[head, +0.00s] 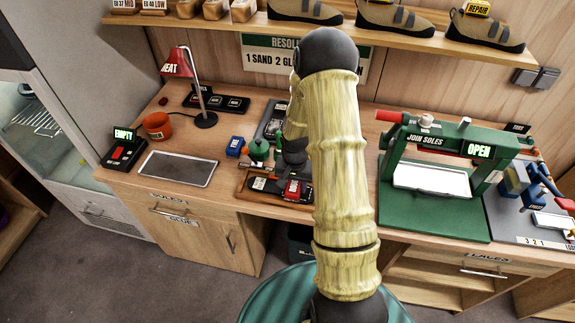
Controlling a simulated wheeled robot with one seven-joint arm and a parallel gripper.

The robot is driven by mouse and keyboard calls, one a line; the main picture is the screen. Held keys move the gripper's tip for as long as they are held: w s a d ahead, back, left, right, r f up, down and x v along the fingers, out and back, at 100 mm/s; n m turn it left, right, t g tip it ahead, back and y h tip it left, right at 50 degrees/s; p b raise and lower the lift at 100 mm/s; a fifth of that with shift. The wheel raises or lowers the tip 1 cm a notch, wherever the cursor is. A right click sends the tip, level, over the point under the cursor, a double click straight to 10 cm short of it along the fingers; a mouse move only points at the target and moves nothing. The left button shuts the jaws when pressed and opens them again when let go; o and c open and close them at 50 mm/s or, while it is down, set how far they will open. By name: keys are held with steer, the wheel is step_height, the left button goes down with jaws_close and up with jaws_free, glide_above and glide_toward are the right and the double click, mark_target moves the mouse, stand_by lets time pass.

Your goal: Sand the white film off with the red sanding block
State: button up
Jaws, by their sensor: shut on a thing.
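My gripper (292,178) points down at the bench left of centre; my arm partly hides it, and its fingers show only as a small dark shape. It is shut on the red sanding block (293,190). The block is low over the right part of a dark, sole-like piece (273,187) in a wood-edged tray (245,196). I cannot tell whether block and piece touch. A small pale patch or label (260,183) shows on the piece's left part. The white film itself is too small or hidden to make out.
A green-topped pot (258,150) and a blue block (235,146) stand close behind the tray. A grey mat (178,169), orange pot (157,126) and red lamp (178,64) are left. A green press (435,215) marked OPEN stands right. A shoe shelf (400,38) overhangs the back.

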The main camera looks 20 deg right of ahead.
steer(key=shift+w+a, duration=0.25)
steer(key=shift+a, duration=0.2)
steer(key=shift+w+r+p, duration=0.15)
steer(key=shift+r+p, duration=0.15)
steer(key=shift+p, duration=0.05)
steer(key=r+p, duration=0.1)
steer(key=r, duration=0.1)
steer(key=r+p, duration=0.1)
steer(key=r, duration=0.1)
steer(key=shift+s+d+r, duration=0.15)
steer(key=shift+s+r, duration=0.05)
steer(key=shift+w+a+r+p, duration=0.15)
steer(key=shift+a+r+p, duration=0.15)
steer(key=shift+r+p, duration=0.4)
steer(key=shift+d+r+p, duration=0.15)
steer(key=shift+r+p, duration=0.55)
steer(key=shift+r, duration=0.25)
